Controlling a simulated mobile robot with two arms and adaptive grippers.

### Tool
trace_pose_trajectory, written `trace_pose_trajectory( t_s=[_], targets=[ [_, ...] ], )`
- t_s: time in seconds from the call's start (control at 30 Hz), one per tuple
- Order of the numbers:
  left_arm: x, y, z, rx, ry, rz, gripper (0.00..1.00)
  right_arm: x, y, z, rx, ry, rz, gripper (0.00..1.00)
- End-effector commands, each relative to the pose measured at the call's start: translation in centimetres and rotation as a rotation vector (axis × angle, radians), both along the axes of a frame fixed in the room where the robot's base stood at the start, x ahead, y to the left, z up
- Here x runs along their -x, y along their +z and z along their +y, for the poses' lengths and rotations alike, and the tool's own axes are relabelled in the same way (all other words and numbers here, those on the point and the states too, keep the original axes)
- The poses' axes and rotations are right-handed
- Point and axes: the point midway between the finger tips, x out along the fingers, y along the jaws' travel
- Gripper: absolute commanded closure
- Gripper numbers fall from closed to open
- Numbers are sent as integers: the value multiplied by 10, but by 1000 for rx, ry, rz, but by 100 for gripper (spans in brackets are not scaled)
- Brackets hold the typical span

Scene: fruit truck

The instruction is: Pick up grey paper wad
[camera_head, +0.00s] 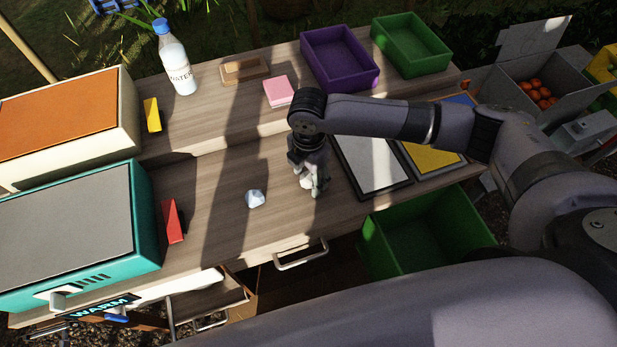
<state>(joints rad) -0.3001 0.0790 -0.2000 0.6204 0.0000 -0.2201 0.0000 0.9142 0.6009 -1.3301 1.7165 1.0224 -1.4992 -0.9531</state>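A small light grey-blue crumpled paper wad (255,198) lies on the lower wooden tabletop, left of the middle of the view. My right gripper (314,190) points down over the tabletop, a short way to the right of the wad and apart from it. Its fingers are small and partly hidden by the wrist, so I cannot tell whether they are open or shut. My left gripper is not in view.
A red wedge (172,221) stands left of the wad, beside the teal box (140,215). A white panel (371,160) lies right of my gripper. A green bin (375,245) sits below the front edge. A drawer handle (301,256) juts out. The wood around the wad is clear.

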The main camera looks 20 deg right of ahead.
Motion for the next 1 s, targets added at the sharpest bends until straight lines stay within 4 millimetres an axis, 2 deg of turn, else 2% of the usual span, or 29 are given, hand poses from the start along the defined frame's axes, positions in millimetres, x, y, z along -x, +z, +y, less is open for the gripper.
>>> trace_pose_trajectory(
  t_s=[0.07,0.37,0.67,0.87,1.0],
  targets=[
    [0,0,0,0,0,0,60,0,0,0,0,0,0,55],
    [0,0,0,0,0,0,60,0,0,0,0,0,0,75],
    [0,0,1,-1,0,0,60,0,3,0,0,0,-1,76],
    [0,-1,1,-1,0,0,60,-1,20,0,-1,0,-3,76],
    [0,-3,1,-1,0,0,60,-1,47,0,-2,0,-4,76]
  ],
)
